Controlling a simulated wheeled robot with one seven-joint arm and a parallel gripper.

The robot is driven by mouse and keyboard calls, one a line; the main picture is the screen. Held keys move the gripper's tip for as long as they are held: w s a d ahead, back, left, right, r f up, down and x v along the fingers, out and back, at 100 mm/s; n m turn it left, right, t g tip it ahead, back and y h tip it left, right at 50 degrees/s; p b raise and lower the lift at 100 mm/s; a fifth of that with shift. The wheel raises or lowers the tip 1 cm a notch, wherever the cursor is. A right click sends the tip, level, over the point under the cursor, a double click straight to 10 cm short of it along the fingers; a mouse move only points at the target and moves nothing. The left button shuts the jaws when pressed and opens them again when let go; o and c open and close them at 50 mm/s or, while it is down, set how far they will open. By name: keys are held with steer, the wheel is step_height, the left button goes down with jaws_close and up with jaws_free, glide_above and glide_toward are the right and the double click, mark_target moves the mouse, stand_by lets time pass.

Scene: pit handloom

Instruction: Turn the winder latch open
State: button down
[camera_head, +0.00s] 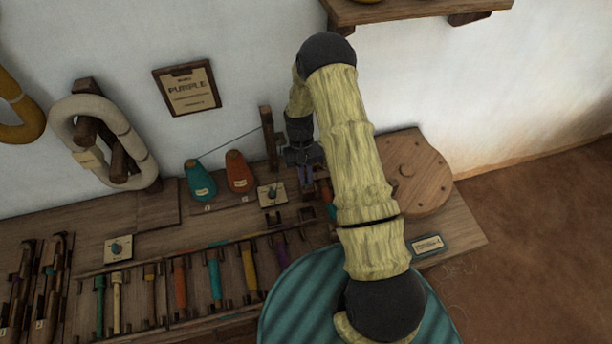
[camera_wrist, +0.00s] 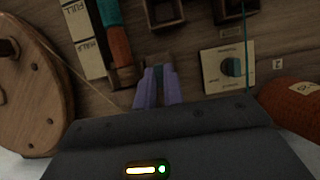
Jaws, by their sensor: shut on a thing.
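My gripper (camera_wrist: 159,75) is in the wrist view with its two purple fingers close together, pointing down at the wooden bench. They are shut on a small dark teal piece between the tips, mostly hidden; I cannot tell whether it is the winder latch. The winder's round wooden disc (camera_wrist: 28,90) stands left of the fingers. A teal and orange stick (camera_wrist: 113,32) lies just beyond them. A cream plate with a dark knob (camera_wrist: 232,67) is to their right, apart from them. In the head view my gripper (camera_head: 306,178) is beside the wooden disc (camera_head: 412,172), partly behind my arm.
An orange cone (camera_head: 239,172) and a teal cone (camera_head: 200,181) stand left of my gripper. A thread runs to a wooden post (camera_head: 269,138). A rack of coloured sticks (camera_head: 180,283) lies in front. A teal striped round surface (camera_head: 300,300) is under my arm.

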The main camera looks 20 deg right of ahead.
stand_by(0.3)
steer(key=c, duration=1.5)
jaws_free()
steer(key=b+v, duration=0.1)
steer(key=v, duration=1.1)
steer(key=shift+r, duration=0.1)
